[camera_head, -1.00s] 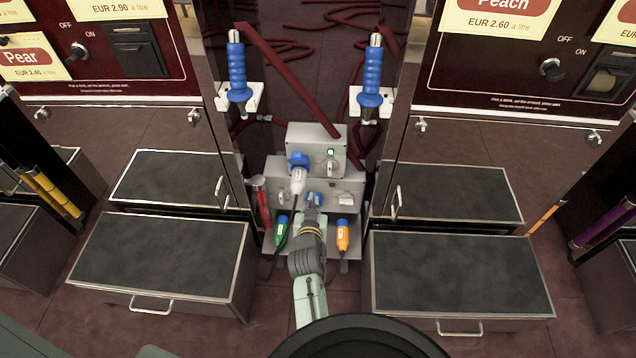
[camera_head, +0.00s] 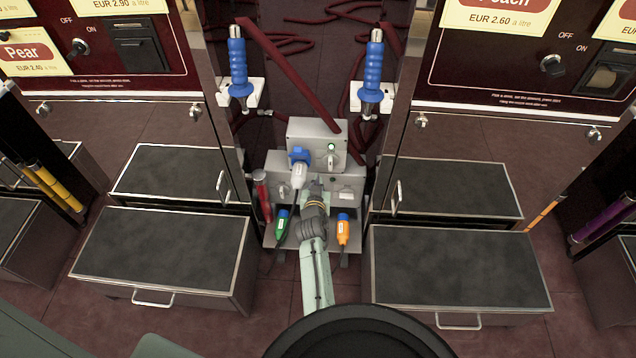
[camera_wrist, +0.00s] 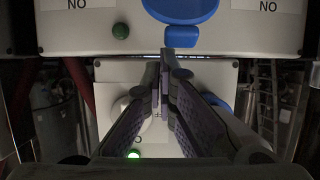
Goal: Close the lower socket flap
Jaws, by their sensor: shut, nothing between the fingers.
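The lower socket flap is blue and sits on the lower grey box (camera_head: 345,195). In the head view my gripper (camera_head: 315,184) and wrist hide it. In the wrist view, which is upside down, the blue flap (camera_wrist: 182,9) shows at the top edge with a small blue tab (camera_wrist: 182,36). It appears to lie against the box face, but part is cut off, so I cannot tell if it is fully shut. My gripper's fingers (camera_wrist: 164,58) are shut and empty, with tips close to the tab; contact is unclear.
The upper box (camera_head: 315,133) has a lit green lamp, a switch and a blue socket flap (camera_head: 299,155) above a white plug (camera_head: 298,175). Drawers flank both sides.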

